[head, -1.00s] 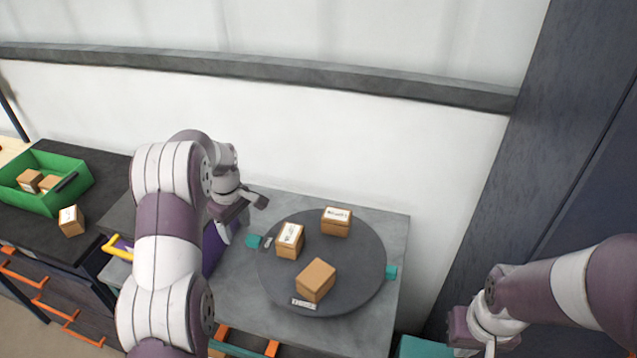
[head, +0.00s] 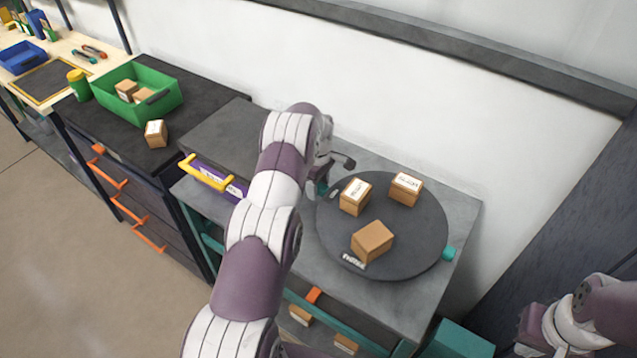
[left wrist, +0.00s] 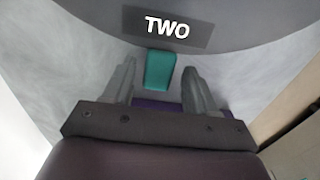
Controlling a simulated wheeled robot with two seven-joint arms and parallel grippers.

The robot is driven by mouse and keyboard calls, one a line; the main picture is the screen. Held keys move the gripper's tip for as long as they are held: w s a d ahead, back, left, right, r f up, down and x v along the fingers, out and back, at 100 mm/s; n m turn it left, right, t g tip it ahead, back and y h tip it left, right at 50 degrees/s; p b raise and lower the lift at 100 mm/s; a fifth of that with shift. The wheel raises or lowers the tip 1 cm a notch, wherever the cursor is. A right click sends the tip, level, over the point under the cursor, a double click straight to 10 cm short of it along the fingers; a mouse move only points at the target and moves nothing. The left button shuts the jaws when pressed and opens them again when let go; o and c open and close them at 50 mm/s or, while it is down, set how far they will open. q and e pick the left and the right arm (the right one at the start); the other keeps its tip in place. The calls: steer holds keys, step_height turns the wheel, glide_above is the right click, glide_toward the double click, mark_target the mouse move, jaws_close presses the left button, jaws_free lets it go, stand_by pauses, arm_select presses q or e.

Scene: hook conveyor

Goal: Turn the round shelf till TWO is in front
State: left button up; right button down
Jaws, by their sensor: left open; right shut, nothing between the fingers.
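The dark round shelf (head: 405,222) lies on the grey cabinet top. A plate at its front rim (head: 353,261) seems to read THREE. The TWO plate (left wrist: 167,27) shows on the rim in the left wrist view. Below it a teal knob (left wrist: 160,70) sticks out from the rim. My left gripper (left wrist: 158,78) is open, one finger on each side of this knob, with gaps showing. In the head view this gripper (head: 338,167) is at the shelf's left rim. A second teal knob (head: 449,253) is on the right rim. My right gripper (head: 524,343) is shut and empty at lower right.
Three cartons stand on the shelf: one at front (head: 372,241), one at left (head: 355,197), one at back (head: 406,189). A green crate (head: 165,104) and a loose carton (head: 156,134) are on the dark bench at left. A wall runs behind.

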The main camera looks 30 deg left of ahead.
arm_select(q)
steer(key=shift+w, duration=0.1)
steer(key=shift+w+d+f, duration=0.1)
steer(key=c, duration=0.3)
jaws_close()
